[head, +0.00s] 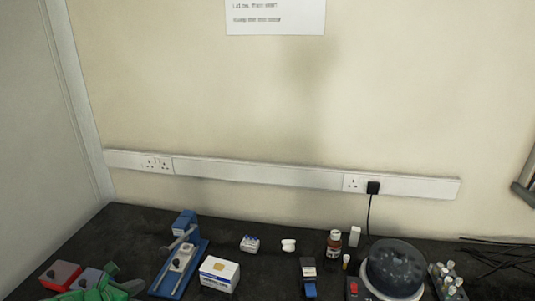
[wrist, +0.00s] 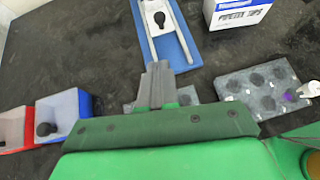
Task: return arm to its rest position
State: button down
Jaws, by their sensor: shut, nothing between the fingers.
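My gripper (wrist: 158,75) shows in the wrist view with its grey fingers together and nothing between them. It is above the dark bench, just short of the blue stand (wrist: 183,42) and between the small bins on the left and a grey block on the right. In the head view, green parts of my arm (head: 95,292) show at the lower left corner, beside the bins and left of the blue stand (head: 182,258). The fingertips cannot be made out clearly there.
A red bin (head: 62,273) and blue bin (wrist: 62,115) stand left. A white box (head: 219,274), brown bottle (head: 334,245), blue-black device (head: 308,278), dark domed machine (head: 395,268) and tube rack (head: 447,281) stand rightward. A grey welled block (wrist: 255,88) is right of my fingers.

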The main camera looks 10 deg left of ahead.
jog(key=w+r+y, duration=0.2)
jog(key=w+r, duration=0.2)
jog(key=r, duration=0.6)
jog(key=w+d+r+m+g+h, duration=0.15)
jog(key=w+d+r+m, duration=0.3)
jog(key=w+d, duration=0.45)
jog(key=w+d+r+m+g+h, duration=0.15)
jog(key=d+m, duration=0.25)
jog(key=d, duration=0.8)
jog(key=w+d+r+m+g+h, duration=0.1)
jog(key=d+r+m, duration=0.25)
jog(key=d, duration=0.85)
jog(key=w+d+r+m+g+h, duration=0.1)
jog(key=d+m, duration=0.4)
jog(key=d, duration=0.7)
jog(key=s+d+m+g+y, duration=0.1)
jog(key=s+d+m+g, duration=0.3)
jog(key=s+d+m, duration=0.85)
jog(key=s+d+f+m+g+y, duration=0.1)
jog(key=s+m+g+y, duration=0.1)
jog(key=s, duration=0.9)
jog(key=s+d+f+m+g+y, duration=0.1)
jog(key=s+m+g, duration=0.1)
jog(key=s, duration=1)
jog(key=shift+d+f+m+y, duration=0.2)
jog(key=shift+f+m+y, duration=0.05)
jog(key=shift+m+y, duration=0.15)
jog(key=shift+s, duration=0.1)
